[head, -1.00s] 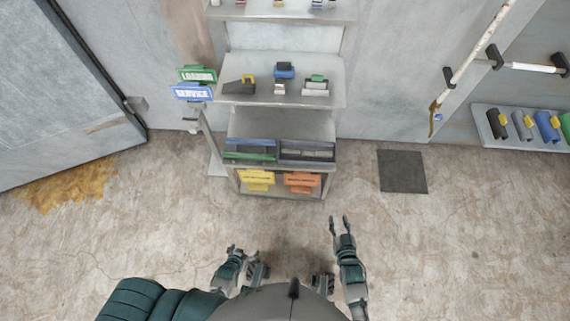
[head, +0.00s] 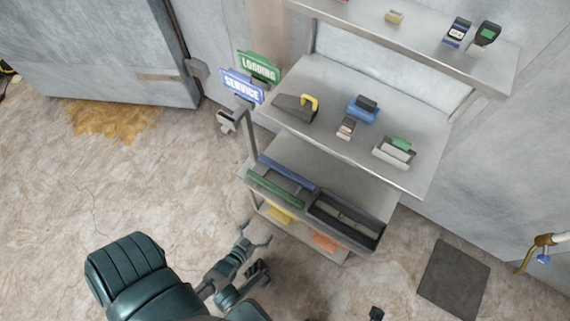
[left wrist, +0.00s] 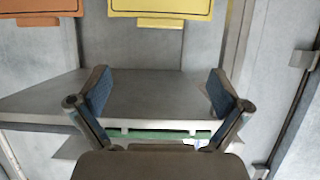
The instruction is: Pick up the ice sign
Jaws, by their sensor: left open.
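No sign reads as ice in these views. A yellow sign (head: 280,213) and an orange sign (head: 328,242) show partly under the shelf's lower tray, and their lettering cannot be read. In the left wrist view the yellow sign (left wrist: 160,8) and orange sign (left wrist: 40,8) are cut off at the top edge, beyond my fingertips. My left gripper (head: 258,236) is open and empty, low in front of the shelf unit and apart from the signs. It also shows in the left wrist view (left wrist: 158,88), fingers spread wide.
The grey shelf unit (head: 410,188) holds small devices. Its lower tray (head: 375,240) overhangs the coloured signs. Green LOADING (head: 259,67) and blue SERVICE (head: 242,87) signs stand at its left. A dark floor mat (head: 453,279) lies right. Floor at left is open.

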